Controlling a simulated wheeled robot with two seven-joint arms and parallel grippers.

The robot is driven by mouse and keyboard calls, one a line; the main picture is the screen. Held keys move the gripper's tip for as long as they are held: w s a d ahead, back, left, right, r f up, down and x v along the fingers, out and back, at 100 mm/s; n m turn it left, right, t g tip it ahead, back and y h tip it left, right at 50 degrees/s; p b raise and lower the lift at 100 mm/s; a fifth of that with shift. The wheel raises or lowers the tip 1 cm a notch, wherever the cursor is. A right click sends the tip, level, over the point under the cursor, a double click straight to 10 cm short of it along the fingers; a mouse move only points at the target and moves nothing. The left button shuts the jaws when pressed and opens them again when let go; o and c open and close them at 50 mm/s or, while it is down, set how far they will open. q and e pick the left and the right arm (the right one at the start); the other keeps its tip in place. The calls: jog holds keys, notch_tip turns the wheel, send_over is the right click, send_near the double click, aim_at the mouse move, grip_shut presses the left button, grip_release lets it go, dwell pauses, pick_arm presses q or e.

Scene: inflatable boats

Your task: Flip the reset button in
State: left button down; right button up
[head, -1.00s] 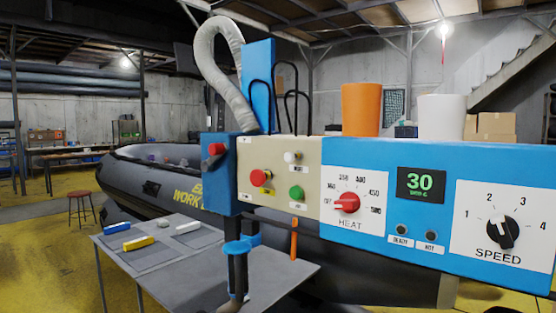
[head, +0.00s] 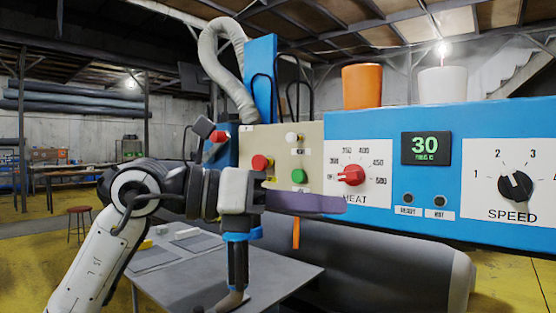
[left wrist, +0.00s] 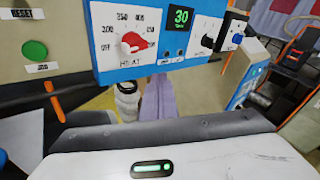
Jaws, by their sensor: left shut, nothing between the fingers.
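The white reset button (head: 293,138) sits at the top of the beige control panel, above its label. A green button (head: 298,176) is below it and a red button (head: 260,163) is to its left. In the left wrist view the RESET label (left wrist: 22,13) shows at the upper left edge; the white button is out of that view. My left gripper (head: 338,204) is shut and empty, its purple-grey fingers pointing right, below the green button and in front of the panel's lower edge. The fingers also show in the left wrist view (left wrist: 160,98). My right gripper is not in view.
A blue panel (head: 385,130) with the red heat knob (head: 350,176) and black speed knob (head: 515,186) adjoins on the right. Orange (head: 362,86) and white (head: 443,88) cups stand on top. A grey table (head: 285,282) is below. An orange strip (head: 296,233) hangs under the panel.

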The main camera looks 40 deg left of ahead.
aim_at(289, 139)
pick_arm(q)
jog(key=s+a+r+n+t+y, duration=0.2)
jog(key=a+r+y, duration=0.2)
jog(key=a, duration=0.3)
jog(key=s+a+r+n+t+y+b, duration=0.1)
jog(key=s+a+r+n+t+y, duration=0.1)
jog(key=a+r+y, duration=0.3)
jog(key=s+a+r+t, duration=0.1)
jog(key=a, duration=0.2)
jog(key=shift+s+t+y, duration=0.2)
jog(key=shift+t+y, duration=0.1)
jog(key=shift+d+f, duration=0.1)
jog(key=w, duration=0.4)
jog(key=w+p, duration=0.1)
jog(key=w, duration=0.4)
jog(key=w+d+p, duration=0.1)
jog(key=w, duration=0.4)
jog(key=shift+d, duration=0.1)
